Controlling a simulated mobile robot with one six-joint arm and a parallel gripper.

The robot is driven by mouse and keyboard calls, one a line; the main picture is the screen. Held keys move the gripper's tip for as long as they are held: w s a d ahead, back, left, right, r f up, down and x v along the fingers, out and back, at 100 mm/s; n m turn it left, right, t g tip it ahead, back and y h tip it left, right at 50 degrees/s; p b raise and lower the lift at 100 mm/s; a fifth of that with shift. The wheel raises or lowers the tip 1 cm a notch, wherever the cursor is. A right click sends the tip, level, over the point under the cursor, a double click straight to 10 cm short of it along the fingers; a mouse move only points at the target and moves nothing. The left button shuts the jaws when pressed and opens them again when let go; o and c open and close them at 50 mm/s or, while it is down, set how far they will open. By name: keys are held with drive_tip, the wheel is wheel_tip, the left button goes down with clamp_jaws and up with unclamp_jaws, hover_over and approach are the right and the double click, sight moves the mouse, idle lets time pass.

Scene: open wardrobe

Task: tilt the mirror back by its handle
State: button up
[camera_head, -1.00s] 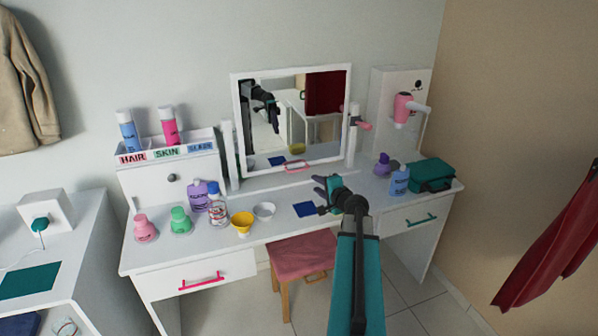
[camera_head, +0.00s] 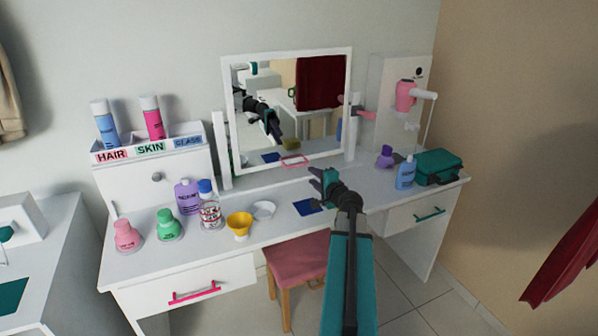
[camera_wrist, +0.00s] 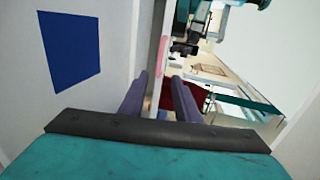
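The white-framed mirror (camera_head: 232,125) stands upright between two posts on the dressing table. Its pink handle (camera_head: 294,161) is at the middle of the lower frame edge. My gripper (camera_head: 318,180) is over the table, in front of the mirror and to the right of the handle in the picture, apparently apart from it. In the wrist view my gripper's two purple fingers (camera_wrist: 159,82) are spread with a gap between them. The pink handle (camera_wrist: 158,72) shows edge-on beyond that gap, beside the mirror glass (camera_wrist: 205,65). Nothing is held.
A blue cloth (camera_head: 307,207) lies on the table below my gripper. A yellow cup (camera_head: 239,225) and several bottles stand left. A blue bottle (camera_head: 405,175) and teal case (camera_head: 438,167) stand right. A pink stool (camera_head: 297,256) is below.

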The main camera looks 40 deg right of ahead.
drive_tip(key=shift+w, duration=0.15)
idle(0.3)
drive_tip(key=shift+p+x, duration=1.35)
drive_tip(key=shift+x, duration=5.45)
clamp_jaws()
